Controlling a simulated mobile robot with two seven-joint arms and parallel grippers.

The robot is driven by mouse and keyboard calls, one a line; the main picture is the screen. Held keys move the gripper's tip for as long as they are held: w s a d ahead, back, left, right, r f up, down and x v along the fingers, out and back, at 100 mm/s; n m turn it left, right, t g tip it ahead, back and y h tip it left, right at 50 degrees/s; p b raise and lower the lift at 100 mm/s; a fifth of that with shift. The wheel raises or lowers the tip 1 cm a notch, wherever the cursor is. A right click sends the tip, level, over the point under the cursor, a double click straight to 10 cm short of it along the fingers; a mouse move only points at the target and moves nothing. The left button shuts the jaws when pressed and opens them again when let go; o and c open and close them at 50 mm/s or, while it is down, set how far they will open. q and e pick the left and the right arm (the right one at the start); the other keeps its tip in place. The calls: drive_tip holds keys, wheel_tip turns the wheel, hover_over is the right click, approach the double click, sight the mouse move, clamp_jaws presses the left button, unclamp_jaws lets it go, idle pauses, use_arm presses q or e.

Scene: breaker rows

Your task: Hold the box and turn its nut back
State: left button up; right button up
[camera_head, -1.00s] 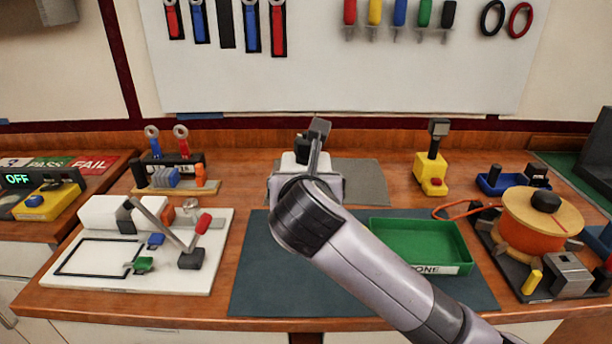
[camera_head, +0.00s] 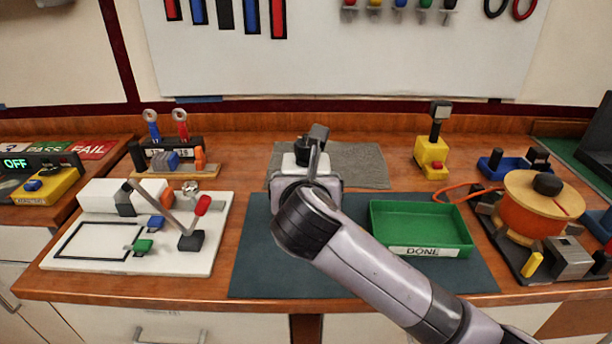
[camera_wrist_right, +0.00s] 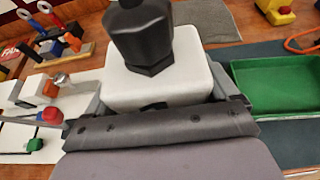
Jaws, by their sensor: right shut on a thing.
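A white box (camera_wrist_right: 158,78) with rounded edges fills the upper middle of the right wrist view. A black six-sided nut (camera_wrist_right: 142,32) sits on its top. My right gripper (camera_wrist_right: 155,95) is shut on the box, with one grey finger along each side. In the head view the box (camera_head: 288,162) and the dark nut (camera_head: 303,148) show just past my right gripper (camera_head: 306,165), which hides most of the box. Whether the box touches the bench cannot be told. My left gripper is not in view.
A green tray marked DONE (camera_head: 385,237) lies to the right on the dark mat (camera_head: 262,255). A grey cloth (camera_head: 355,165) lies behind. A white fixture board (camera_head: 90,258) with a lever is at the left. An orange spool device (camera_head: 525,220) stands at the right.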

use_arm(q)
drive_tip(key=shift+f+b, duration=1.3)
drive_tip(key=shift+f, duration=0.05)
use_arm(e)
drive_tip(key=shift+f, duration=5.1)
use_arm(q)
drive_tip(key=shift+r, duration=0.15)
use_arm(e)
drive_tip(key=shift+p, duration=0.5)
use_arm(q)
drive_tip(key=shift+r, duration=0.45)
use_arm(e)
drive_tip(key=shift+f, duration=0.1)
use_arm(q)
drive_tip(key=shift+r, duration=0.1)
use_arm(e)
drive_tip(key=shift+f, duration=0.15)
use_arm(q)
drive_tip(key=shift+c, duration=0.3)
